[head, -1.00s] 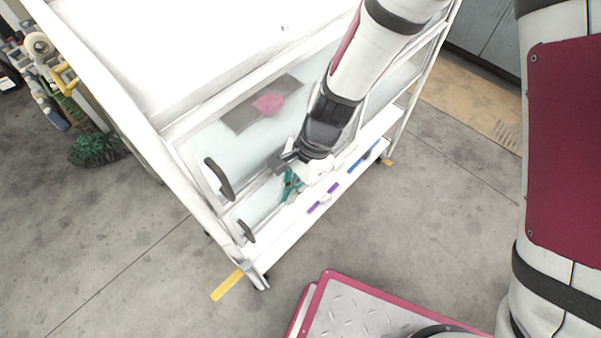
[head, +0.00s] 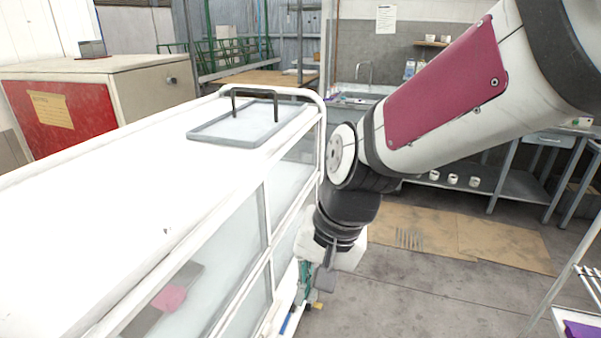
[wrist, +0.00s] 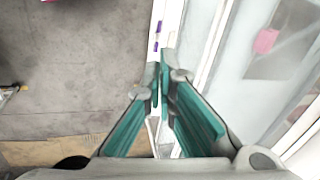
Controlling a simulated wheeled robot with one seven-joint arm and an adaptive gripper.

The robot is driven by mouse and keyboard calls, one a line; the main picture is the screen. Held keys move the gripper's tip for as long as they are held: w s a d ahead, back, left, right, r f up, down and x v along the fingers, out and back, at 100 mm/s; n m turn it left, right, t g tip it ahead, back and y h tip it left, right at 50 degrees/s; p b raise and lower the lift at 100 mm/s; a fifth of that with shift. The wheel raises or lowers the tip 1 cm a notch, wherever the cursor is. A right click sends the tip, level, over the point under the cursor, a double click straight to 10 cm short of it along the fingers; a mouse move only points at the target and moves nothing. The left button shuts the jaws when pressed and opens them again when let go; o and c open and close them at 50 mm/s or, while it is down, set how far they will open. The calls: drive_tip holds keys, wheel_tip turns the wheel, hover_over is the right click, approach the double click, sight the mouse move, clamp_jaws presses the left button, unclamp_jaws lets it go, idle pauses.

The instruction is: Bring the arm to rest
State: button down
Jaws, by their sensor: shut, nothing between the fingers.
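My gripper (head: 304,280) points down beside the front side of the white cart (head: 110,225). In the head view it is small and partly hidden behind my wrist. In the wrist view its teal-lined fingers (wrist: 159,85) come together at the tips with nothing held between them. My arm is bent, with the wrist low next to the cart's clear panels. Below the fingers, in the wrist view, is a white ledge of the cart (wrist: 168,38) with a purple strip on it. I cannot tell the gap between fingers and ledge.
A tray with black handles (head: 245,127) lies on the cart's far end. A pink item (head: 170,298) shows behind the cart's panel. A sink bench (head: 360,95) stands at the back. A white rack (head: 575,290) is at the right edge. Floor between cart and rack is open.

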drive_tip(key=s+d+r+t+h, duration=0.1)
drive_tip(key=s+d+r, duration=0.1)
drive_tip(key=d, duration=0.4)
drive_tip(key=s+d+r+n+t+h, duration=0.1)
drive_tip(key=s+d+r+t, duration=0.1)
drive_tip(key=d+r, duration=0.3)
drive_tip(key=s+d+r+n+t, duration=0.1)
drive_tip(key=s+d+r, duration=0.3)
drive_tip(key=d, duration=0.2)
drive_tip(key=shift+s+d+r+t+h, duration=0.15)
drive_tip(key=shift+d+t+h, duration=0.15)
drive_tip(key=shift+d+h, duration=0.1)
